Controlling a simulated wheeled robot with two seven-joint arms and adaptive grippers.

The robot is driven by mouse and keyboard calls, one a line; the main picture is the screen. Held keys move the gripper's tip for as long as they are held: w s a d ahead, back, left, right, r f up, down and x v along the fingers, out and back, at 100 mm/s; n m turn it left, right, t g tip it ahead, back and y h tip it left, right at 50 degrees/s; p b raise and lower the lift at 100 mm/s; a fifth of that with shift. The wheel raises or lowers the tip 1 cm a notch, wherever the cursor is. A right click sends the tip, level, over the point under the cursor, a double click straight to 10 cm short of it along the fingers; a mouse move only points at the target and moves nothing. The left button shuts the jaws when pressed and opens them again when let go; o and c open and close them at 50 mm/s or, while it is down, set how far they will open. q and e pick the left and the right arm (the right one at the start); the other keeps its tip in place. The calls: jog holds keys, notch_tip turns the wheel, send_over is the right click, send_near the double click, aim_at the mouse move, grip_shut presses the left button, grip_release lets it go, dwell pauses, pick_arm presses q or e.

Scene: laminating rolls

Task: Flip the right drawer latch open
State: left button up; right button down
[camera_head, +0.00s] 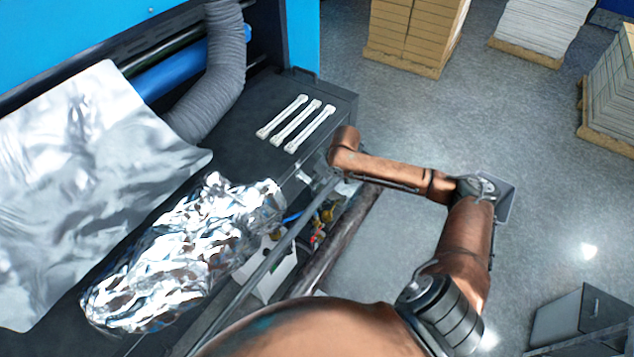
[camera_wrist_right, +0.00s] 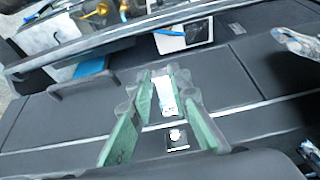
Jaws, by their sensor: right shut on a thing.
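In the head view my right arm reaches to the front of the dark machine bench (camera_head: 345,97), and my right gripper (camera_head: 318,178) is at its edge, small and partly hidden by the wrist. In the right wrist view the two green-padded fingers of the right gripper (camera_wrist_right: 165,92) stand on either side of a small pale metal latch piece (camera_wrist_right: 166,98) on the dark drawer front (camera_wrist_right: 75,125). The gripper is shut on this latch. A black square plate with a bright round mark (camera_wrist_right: 177,139) lies just below it, between the fingers. My left gripper is not in view.
Several white bars (camera_head: 296,122) lie on the bench top. Crumpled silver foil (camera_head: 190,255) and a silver sheet (camera_head: 85,150) lie to the left. A long metal rail (camera_head: 265,270) runs along the bench front. A dark handle (camera_wrist_right: 85,84) projects near the gripper.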

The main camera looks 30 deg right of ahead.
jog(key=shift+w+a+r+g+h, duration=0.1)
jog(key=shift+w+r+g+h, duration=0.1)
jog(key=shift+r+g, duration=0.3)
jog(key=shift+w+a+r+g+h, duration=0.1)
jog(key=shift+r+g+h, duration=0.15)
jog(key=shift+g, duration=0.35)
jog(key=shift+d, duration=0.1)
jog(key=c, duration=1.8)
grip_release()
notch_tip(320, 180, up, 12)
jog(key=s, duration=0.1)
jog(key=shift+s+d, duration=0.4)
jog(key=shift+a+f, duration=0.1)
jog(key=shift+f, duration=0.1)
